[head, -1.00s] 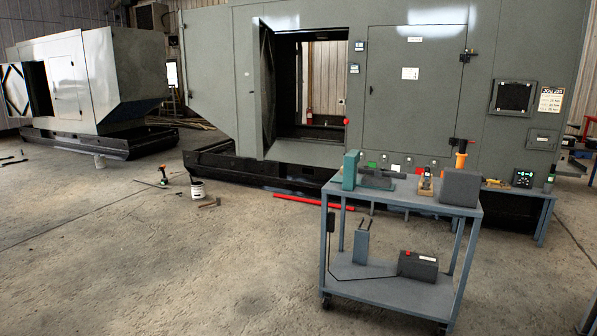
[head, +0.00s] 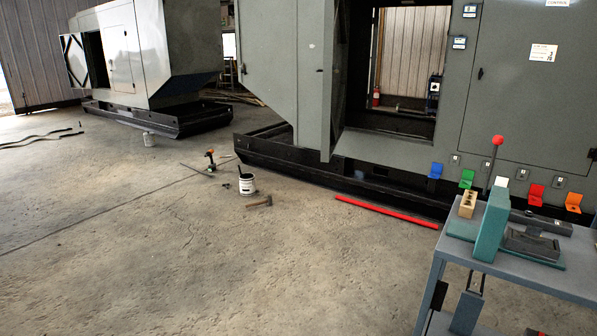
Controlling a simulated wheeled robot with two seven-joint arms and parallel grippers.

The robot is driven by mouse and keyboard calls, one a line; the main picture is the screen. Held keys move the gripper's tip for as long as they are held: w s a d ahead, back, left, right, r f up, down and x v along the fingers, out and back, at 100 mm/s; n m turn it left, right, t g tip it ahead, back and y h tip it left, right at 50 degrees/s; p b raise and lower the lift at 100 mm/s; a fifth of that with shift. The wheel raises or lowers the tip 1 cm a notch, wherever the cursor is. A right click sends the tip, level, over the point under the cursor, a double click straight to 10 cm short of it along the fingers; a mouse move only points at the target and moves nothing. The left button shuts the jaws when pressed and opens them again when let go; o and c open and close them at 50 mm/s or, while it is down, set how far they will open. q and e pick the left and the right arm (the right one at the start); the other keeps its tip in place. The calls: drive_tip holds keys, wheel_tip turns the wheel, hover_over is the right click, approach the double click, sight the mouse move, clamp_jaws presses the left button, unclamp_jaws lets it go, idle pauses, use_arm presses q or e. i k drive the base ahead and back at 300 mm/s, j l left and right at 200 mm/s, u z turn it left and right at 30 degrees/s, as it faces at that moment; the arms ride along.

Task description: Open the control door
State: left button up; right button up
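The control door (head: 520,95) is a flat grey panel at the upper right of the head view, on the large grey enclosure. A plate reading CONTROL shows above it, cut by the top edge, and a white label (head: 543,52) is on its face. The door looks shut, flush with the wall. A small dark fitting (head: 480,74) sits near its left edge. Its right side nears the picture's edge, where a dark fitting (head: 592,154) is partly cut off. Neither of my grippers is in view.
A grey cart (head: 560,280) with a teal-based tool stands in front of the door's lower part. A red bar (head: 385,211), hammer (head: 259,201), white bucket (head: 247,184) and drill (head: 210,160) lie or stand on the floor. The left foreground floor is clear.

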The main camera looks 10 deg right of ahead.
sight(536, 90)
drive_tip(key=i+z, duration=0.1)
drive_tip(key=i, duration=0.5)
drive_tip(key=i+z, duration=0.15)
drive_tip(key=i, duration=0.4)
drive_tip(key=i+j+z, duration=0.1)
drive_tip(key=i, duration=0.5)
drive_tip(key=i+j+z, duration=0.1)
drive_tip(key=i+j, duration=0.15)
drive_tip(key=i, duration=0.3)
drive_tip(key=i+j+z, duration=0.1)
drive_tip(key=i, duration=0.45)
drive_tip(key=i+l+z, duration=0.2)
drive_tip(key=i+z, duration=0.25)
drive_tip(key=i, duration=0.65)
drive_tip(key=i+j+z, duration=0.2)
drive_tip(key=i+z, duration=0.25)
drive_tip(key=i, duration=0.65)
